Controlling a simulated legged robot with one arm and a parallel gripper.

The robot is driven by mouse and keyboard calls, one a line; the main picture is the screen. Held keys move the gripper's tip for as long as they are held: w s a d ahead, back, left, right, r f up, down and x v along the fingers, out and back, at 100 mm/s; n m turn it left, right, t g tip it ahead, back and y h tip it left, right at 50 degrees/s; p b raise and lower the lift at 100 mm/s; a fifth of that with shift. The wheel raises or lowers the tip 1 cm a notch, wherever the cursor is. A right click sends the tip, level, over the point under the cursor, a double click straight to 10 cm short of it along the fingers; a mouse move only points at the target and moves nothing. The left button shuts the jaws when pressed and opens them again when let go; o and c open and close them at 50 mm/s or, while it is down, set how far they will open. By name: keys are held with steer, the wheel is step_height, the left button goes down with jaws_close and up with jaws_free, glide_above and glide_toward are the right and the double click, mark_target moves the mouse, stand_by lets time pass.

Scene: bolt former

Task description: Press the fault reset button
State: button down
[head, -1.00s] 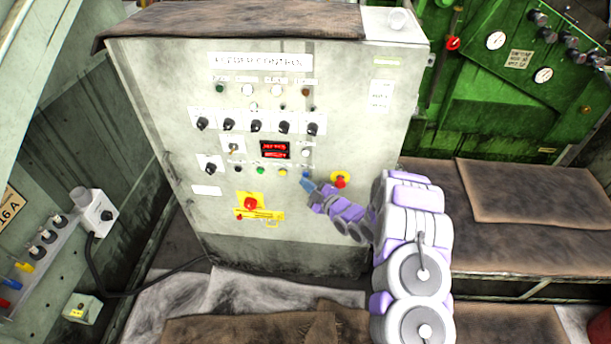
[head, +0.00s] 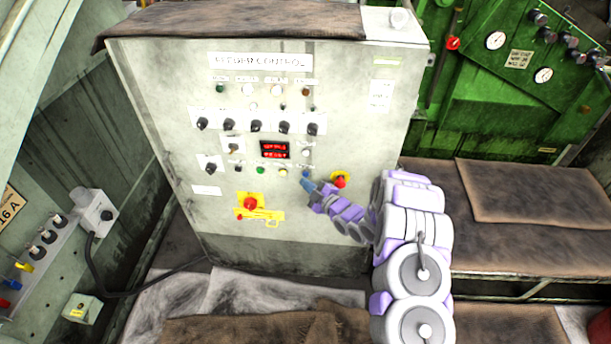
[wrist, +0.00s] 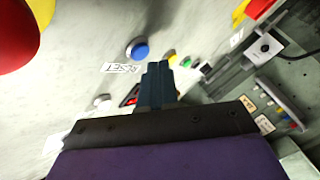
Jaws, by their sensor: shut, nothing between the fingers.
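The blue button (wrist: 137,48) is on the pale panel in the wrist view, beside a small label (wrist: 121,68) that seems to read RESET. In the head view the blue button (head: 305,173) is low on the right of the control cabinet (head: 330,240), just above my fingertips. My gripper (head: 308,186) is shut and empty. In the wrist view its dark fingers (wrist: 158,68) point at the panel, slightly right of and below the blue button. They look apart from it; the exact gap cannot be told.
A red emergency button on a yellow plate (head: 340,181) is close right of my gripper. Another red button (head: 250,203) is at lower left. Green (head: 261,170) and yellow (head: 283,172) buttons are left of the blue one. A red display (head: 275,150) is above.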

steer(key=shift+w, duration=0.15)
steer(key=shift+w+r, duration=0.1)
steer(key=shift+w, duration=0.15)
steer(key=shift+w, duration=0.4)
stand_by(0.9)
steer(key=shift+s, duration=0.85)
steer(key=shift+s, duration=0.1)
steer(key=shift+s, duration=2.4)
